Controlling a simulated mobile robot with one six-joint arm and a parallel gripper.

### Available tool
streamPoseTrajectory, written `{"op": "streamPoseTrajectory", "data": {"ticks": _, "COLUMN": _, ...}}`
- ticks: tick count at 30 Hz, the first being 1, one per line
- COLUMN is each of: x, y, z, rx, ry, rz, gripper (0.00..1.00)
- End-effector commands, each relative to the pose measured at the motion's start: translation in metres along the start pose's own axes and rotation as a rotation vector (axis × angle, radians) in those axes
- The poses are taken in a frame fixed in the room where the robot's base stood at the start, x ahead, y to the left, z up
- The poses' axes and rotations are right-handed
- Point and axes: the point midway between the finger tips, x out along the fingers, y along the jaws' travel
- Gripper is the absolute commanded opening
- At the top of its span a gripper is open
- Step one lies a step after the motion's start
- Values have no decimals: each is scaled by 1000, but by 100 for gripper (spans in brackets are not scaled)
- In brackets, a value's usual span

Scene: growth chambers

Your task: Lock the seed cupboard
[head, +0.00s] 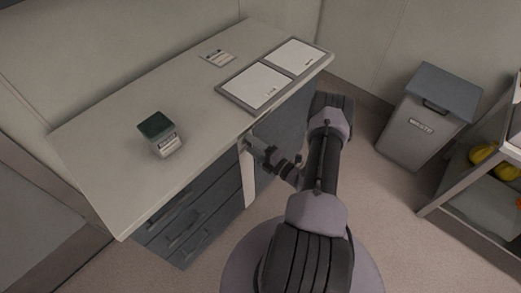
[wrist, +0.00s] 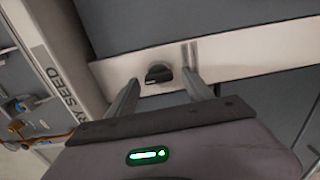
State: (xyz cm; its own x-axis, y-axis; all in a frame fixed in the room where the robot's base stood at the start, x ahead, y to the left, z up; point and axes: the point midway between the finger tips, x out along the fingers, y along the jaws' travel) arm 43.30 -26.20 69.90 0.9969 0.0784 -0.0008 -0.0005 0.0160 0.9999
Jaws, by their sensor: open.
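In the wrist view a small black turn-knob (wrist: 158,73) sits on a pale strip (wrist: 245,50) between dark grey panels. My gripper (wrist: 160,77) is open, with one finger on each side of the knob. I cannot tell whether the fingers touch it. A pale edge (wrist: 60,50) at the left carries lettering that ends in "RY SEED". In the head view my gripper (head: 252,143) is at the front of the counter unit, just below the worktop edge, by a pale upright strip (head: 249,178). The knob is hidden there.
On the worktop (head: 150,105) stand a green-topped box (head: 160,134), a small card (head: 217,57) and a grey tray (head: 225,92) with two white sheets. Dark drawers (head: 190,220) are at the left. A grey waste bin (head: 415,125) and a shelf (head: 455,195) stand right.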

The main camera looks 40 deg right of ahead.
Motion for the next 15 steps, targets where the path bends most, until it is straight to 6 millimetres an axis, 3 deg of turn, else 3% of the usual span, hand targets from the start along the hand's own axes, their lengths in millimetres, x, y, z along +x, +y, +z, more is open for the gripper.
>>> {"op": "streamPoseTrajectory", "data": {"ticks": 5, "x": -36, "y": 4, "z": 2, "rx": 2, "ry": -8, "rz": -1, "gripper": 60}}
{"op": "streamPoseTrajectory", "data": {"ticks": 15, "x": -141, "y": 3, "z": 1, "rx": 0, "ry": -7, "rz": 0, "gripper": 60}}
